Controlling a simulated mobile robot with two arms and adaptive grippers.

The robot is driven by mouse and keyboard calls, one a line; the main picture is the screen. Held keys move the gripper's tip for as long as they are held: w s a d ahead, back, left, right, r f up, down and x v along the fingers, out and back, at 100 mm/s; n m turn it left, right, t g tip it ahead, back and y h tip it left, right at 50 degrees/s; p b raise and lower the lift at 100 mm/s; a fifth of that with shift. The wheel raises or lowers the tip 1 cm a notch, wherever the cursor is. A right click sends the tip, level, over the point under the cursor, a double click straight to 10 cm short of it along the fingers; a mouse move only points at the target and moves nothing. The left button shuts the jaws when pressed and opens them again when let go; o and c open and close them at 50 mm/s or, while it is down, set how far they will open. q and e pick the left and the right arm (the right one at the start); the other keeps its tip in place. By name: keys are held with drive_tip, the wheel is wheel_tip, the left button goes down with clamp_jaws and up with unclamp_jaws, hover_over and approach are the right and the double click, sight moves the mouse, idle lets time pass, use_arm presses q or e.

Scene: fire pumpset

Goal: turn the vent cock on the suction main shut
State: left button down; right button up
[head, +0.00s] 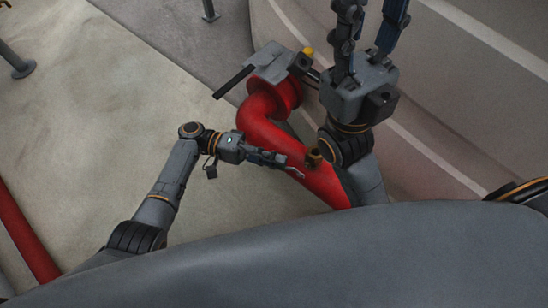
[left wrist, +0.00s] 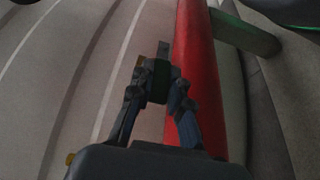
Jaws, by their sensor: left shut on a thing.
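The suction main is a red pipe (head: 268,125) that bends down towards the lower right in the head view; it also shows as a red pipe in the left wrist view (left wrist: 197,60). The vent cock (head: 313,158) is a small brass fitting at the pipe's right side. My left gripper (head: 292,168) reaches over the pipe from the left, its fingertips at the cock. In the left wrist view my left gripper (left wrist: 160,85) is closed around a small dark part of the cock, which the fingers mostly hide. My right gripper (head: 370,35) is raised at the upper right, fingers apart and empty.
A grey valve body with a black lever (head: 234,82) and yellow cap (head: 308,53) sits at the pipe's upper end. A large pale curved wall (head: 450,100) rises on the right. Another red pipe (head: 25,235) lies at the left. The concrete floor (head: 95,120) between is clear.

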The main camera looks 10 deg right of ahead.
use_arm(q)
drive_tip(key=shift+s+d, duration=0.1)
drive_tip(key=shift+s, duration=0.05)
drive_tip(key=c, duration=1.3)
unclamp_jaws()
drive_tip(key=shift+o, duration=0.2)
drive_tip(key=v, duration=1.2)
